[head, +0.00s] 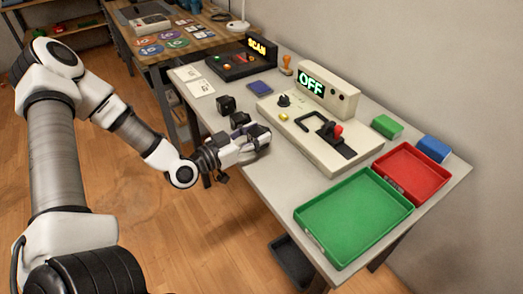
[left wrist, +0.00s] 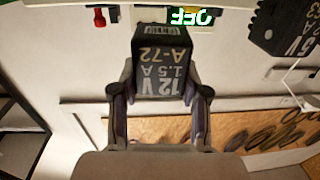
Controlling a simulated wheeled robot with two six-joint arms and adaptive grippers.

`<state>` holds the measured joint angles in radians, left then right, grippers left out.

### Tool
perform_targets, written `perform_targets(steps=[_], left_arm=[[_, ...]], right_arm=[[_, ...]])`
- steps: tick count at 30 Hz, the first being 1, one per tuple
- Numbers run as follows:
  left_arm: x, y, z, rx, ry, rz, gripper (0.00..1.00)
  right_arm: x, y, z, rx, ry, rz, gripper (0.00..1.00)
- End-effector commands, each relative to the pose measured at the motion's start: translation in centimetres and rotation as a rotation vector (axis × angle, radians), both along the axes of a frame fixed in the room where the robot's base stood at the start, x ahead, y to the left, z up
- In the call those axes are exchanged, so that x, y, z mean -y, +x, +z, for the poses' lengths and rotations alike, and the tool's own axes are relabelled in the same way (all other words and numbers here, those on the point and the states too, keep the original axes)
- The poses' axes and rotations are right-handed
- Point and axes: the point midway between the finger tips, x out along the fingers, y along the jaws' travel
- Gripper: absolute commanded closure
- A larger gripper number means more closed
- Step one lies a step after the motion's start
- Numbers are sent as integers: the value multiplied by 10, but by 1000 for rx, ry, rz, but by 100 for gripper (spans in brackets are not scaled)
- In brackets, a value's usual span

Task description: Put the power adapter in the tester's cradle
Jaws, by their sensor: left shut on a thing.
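A black power adapter (left wrist: 165,60) marked 12V 1.5A A-72 sits between the two fingers of my left gripper (left wrist: 160,100), which is shut on it. In the head view my left gripper (head: 258,140) is over the table's near edge, just left of the tester; how much of the adapter shows there is unclear. The cream tester (head: 315,152) has a display (head: 311,84) reading OFF, a black knob, a yellow button and a red-knobbed lever (head: 337,130). A black bracket, apparently the cradle (head: 312,123), is on its top and looks empty. My right gripper is not in view.
A second black adapter (head: 226,105), marked 5V in the left wrist view (left wrist: 285,28), stands left of my gripper. A green tray (head: 352,262), a red tray (head: 425,195) and green and blue blocks are on the right. A SCAN device (head: 240,65) stands farther back.

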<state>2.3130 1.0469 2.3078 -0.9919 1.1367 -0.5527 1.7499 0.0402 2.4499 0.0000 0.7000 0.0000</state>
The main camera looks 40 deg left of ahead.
Motion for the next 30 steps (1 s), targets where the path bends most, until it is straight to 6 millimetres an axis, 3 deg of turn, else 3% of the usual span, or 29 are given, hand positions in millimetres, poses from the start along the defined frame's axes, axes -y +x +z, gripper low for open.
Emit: perform_targets(steps=[5,6,9,22,23,24,30], left_arm=[[12,17,-6,3,6,-6,96],[9,15,-20,-2,3,-2,96],[9,15,-31,-1,1,-1,96],[8,15,-38,3,-1,0,96],[8,15,-36,3,-1,0,44],[8,15,-36,2,-1,0,30],[8,15,-36,2,-1,0,30]], right_arm=[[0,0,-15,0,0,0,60],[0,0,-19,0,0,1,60],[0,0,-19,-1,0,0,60],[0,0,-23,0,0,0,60],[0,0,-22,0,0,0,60],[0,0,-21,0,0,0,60],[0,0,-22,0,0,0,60]])
